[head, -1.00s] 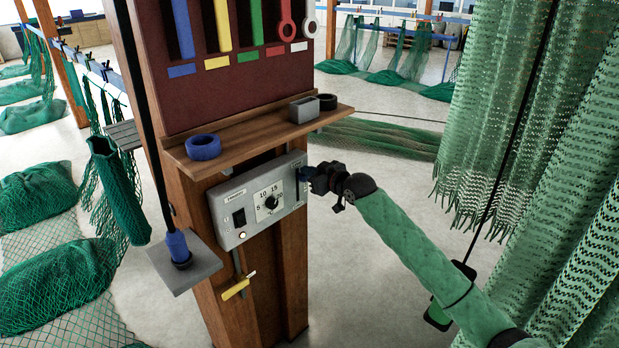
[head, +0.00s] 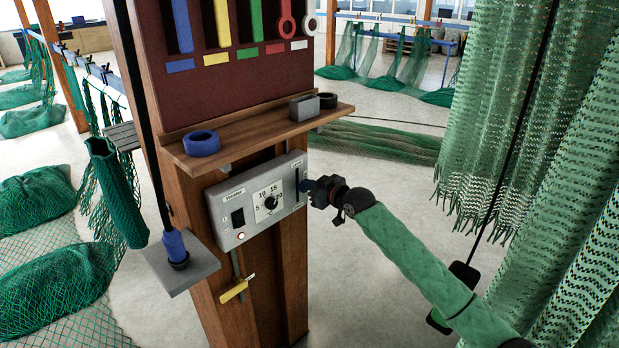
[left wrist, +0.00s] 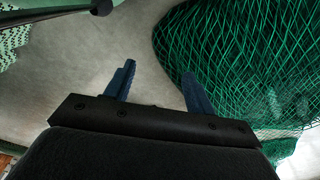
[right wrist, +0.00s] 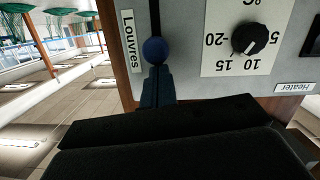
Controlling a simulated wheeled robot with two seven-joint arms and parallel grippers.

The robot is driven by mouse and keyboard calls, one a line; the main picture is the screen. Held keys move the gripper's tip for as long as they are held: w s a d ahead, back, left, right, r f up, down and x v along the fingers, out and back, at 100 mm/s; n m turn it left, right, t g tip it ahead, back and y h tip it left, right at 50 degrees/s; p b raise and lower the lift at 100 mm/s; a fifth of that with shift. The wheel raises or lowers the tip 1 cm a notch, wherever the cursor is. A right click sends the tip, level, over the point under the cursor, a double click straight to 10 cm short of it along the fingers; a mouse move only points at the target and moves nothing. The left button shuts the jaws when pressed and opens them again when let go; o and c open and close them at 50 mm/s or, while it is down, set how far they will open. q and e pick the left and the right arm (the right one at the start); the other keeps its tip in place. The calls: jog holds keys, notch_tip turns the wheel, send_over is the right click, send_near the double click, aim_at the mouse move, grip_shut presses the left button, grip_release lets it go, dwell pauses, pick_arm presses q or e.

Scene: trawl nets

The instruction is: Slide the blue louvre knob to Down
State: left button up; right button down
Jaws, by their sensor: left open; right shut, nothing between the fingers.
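The grey control box (head: 226,202) is on the wooden post, with the louvre slot (head: 297,186) at its right end. In the right wrist view the box appears upside down, with the blue louvre knob (right wrist: 155,50) in the slot beside the "Louvres" label (right wrist: 132,42). My right gripper (head: 304,186) is shut and empty at the slot. In its wrist view the closed fingertips (right wrist: 156,72) are right at the knob, on its upper side in the room; I cannot tell whether they touch. The knob is hidden in the head view. My left gripper (left wrist: 160,82) is open and empty.
The box also has a dial (head: 270,203) and a black heater switch (head: 238,217). A wooden shelf (head: 255,135) juts out just above it. A yellow-handled tool (head: 235,291) hangs below. Green netting (head: 500,130) hangs at the right; more netting (left wrist: 245,65) shows near my left gripper.

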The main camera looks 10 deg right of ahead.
pick_arm(q)
notch_tip(320, 180, up, 6)
jog(key=w+d+b, duration=0.1)
jog(key=b, duration=0.1)
jog(key=shift+d+r, duration=0.15)
jog(key=shift+d, duration=0.2)
pick_arm(e)
notch_tip(320, 180, down, 5)
jog(key=shift+f, duration=0.15)
pick_arm(q)
jog(key=shift+w, duration=0.15)
